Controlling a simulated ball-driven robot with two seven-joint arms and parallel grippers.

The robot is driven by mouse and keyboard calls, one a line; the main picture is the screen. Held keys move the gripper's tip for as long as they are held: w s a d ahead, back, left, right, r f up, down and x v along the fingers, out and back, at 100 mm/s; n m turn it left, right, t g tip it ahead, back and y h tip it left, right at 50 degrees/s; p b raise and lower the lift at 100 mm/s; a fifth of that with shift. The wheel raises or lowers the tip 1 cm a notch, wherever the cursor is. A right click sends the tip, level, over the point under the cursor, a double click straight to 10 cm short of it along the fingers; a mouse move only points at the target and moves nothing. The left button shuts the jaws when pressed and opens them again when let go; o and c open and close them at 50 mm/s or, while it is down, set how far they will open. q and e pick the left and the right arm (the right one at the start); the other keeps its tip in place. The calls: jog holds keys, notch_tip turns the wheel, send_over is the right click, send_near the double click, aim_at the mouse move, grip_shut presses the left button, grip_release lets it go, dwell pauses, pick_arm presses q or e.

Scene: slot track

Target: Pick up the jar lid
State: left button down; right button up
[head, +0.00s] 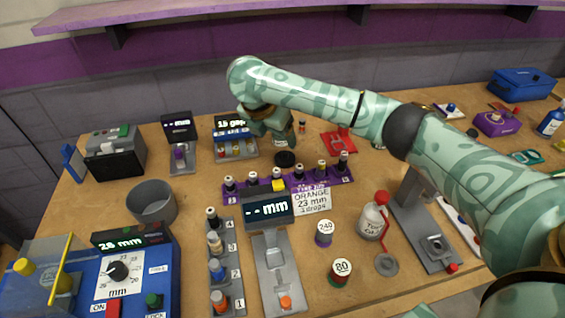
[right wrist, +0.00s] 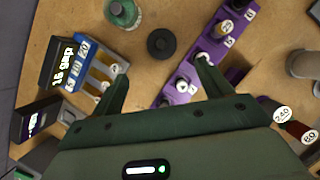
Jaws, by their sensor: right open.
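The jar lid, a small black disc, lies flat on the wooden table in the head view (head: 285,159). It also shows in the right wrist view (right wrist: 161,43), just beyond the fingertips and between their lines. My right gripper (right wrist: 161,70) is open and empty, with its two dark fingers apart. In the head view my right gripper (head: 272,124) hangs behind the lid, and its fingertips are hard to make out. A greenish jar-like container (right wrist: 122,13) stands near the lid in the right wrist view. My left gripper is not in view.
A purple rack (head: 310,182) with several capped bottles stands close in front of the lid. The "15 gap" device (head: 236,146) is to its left. A grey scale (head: 275,260) and grey bowl (head: 152,202) stand nearer.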

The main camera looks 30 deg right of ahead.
aim_at(284, 153)
jog(key=b+x, duration=0.2)
jog(key=x, duration=0.4)
jog(key=shift+w+a+f+b, duration=0.1)
jog(key=shift+b, duration=0.25)
jog(key=b+x, duration=0.1)
jog(key=x, duration=0.1)
jog(key=b+x, duration=0.1)
jog(key=b, duration=0.1)
jog(key=b+x, duration=0.1)
jog(key=x, duration=0.1)
jog(key=shift+d+f+b, duration=0.2)
jog(key=shift+d+b, duration=0.2)
jog(key=shift+r, duration=0.3)
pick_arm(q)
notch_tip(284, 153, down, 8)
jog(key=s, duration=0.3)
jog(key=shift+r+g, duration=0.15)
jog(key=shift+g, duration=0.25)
pick_arm(e)
jog(key=c, duration=1)
